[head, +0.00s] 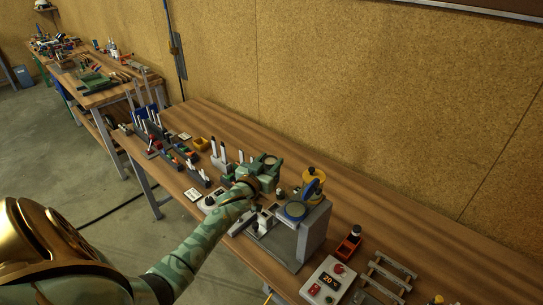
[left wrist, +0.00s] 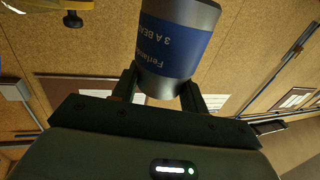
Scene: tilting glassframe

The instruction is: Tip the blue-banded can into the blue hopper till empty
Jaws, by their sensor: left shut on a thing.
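My left gripper (head: 269,167) reaches over the bench and is shut on the blue-banded can. In the left wrist view the grey metal can (left wrist: 178,50) has a wide blue band with white print, upside down in the picture. It sits between the two dark fingers of the gripper (left wrist: 161,92). In the head view the gripper mostly hides the can. My right gripper is not in view.
A yellow hopper (head: 313,175) stands just behind the blue one. Several bins, white-topped posts and small parts crowd the bench left of the gripper. The bench's back right is clear.

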